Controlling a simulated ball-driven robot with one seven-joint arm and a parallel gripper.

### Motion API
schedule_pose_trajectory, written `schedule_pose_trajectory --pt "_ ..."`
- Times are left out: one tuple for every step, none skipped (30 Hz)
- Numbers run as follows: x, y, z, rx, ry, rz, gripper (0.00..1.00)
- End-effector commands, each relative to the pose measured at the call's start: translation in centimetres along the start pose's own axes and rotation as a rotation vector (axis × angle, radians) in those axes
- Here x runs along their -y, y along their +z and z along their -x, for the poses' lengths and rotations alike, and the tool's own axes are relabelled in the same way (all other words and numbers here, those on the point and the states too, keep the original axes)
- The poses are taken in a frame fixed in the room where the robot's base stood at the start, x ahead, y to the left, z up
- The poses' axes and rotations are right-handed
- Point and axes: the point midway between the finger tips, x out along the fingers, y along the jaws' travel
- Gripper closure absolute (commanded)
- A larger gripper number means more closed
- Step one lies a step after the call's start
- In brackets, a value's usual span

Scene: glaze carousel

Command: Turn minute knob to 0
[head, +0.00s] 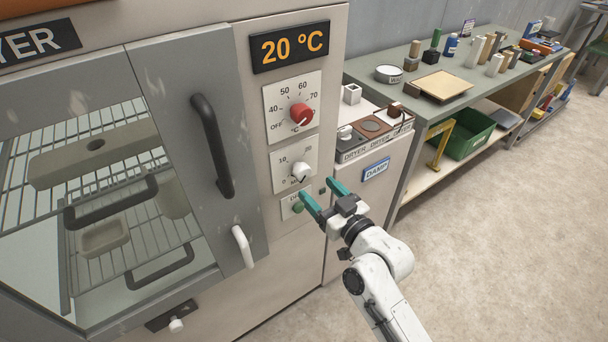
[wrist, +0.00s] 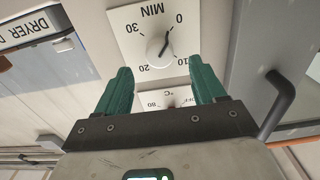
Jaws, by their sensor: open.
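The minute knob (head: 301,171) is a white knob on a white dial plate below the red temperature knob in the head view. In the wrist view the minute knob (wrist: 157,47) appears upside down, with its dark pointer line slanting up and right, roughly toward the 0 mark; its exact setting is hard to read. My gripper (head: 320,191) has teal fingers spread apart, in front of the panel near the minute knob. In the wrist view my gripper (wrist: 164,75) is open and empty, and the knob shows beyond the gap between the fingertips. I see no contact.
The red temperature knob (head: 301,114) sits above, under a display (head: 290,46) reading 20 °C. A green button (head: 298,207) is below the minute dial. The dryer door handle (head: 212,146) stands out at left. A workbench (head: 419,112) with several items stands right; the floor is clear.

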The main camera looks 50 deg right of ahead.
Motion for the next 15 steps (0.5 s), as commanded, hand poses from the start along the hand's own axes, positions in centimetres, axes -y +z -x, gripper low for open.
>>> schedule_pose_trajectory --pt "-0.1 -0.3 -1.1 -0.002 0.001 0.0 0.31" --pt "-0.1 -0.3 -1.6 -0.003 0.001 0.0 0.31" --pt "-0.1 -0.3 -2.3 -0.002 0.001 0.0 0.31" --pt "-0.1 -0.3 -2.8 -0.003 0.001 -0.001 0.31" --pt "-0.1 -0.3 -3.2 -0.002 0.001 0.0 0.31" --pt "-0.1 -0.3 -3.8 -0.002 0.001 0.0 0.31" --pt "-0.1 -0.2 -4.2 -0.001 0.001 0.0 0.31" --pt "0.0 -0.2 -4.6 -0.001 0.001 0.0 0.31" --pt "0.0 -0.2 -5.0 -0.001 0.0 0.0 0.31" --pt "0.0 -0.1 -5.3 0.0 0.0 0.0 0.31" --pt "0.0 -0.1 -5.5 0.0 0.0 0.0 0.31" --pt "0.0 -0.1 -5.8 -0.001 0.0 0.0 0.31" --pt "0.0 -0.1 -5.9 -0.001 0.0 0.0 0.31" --pt "0.0 -0.1 -6.1 0.0 0.0 0.0 0.31" --pt "0.0 -0.1 -6.2 0.0 0.0 0.0 0.31"
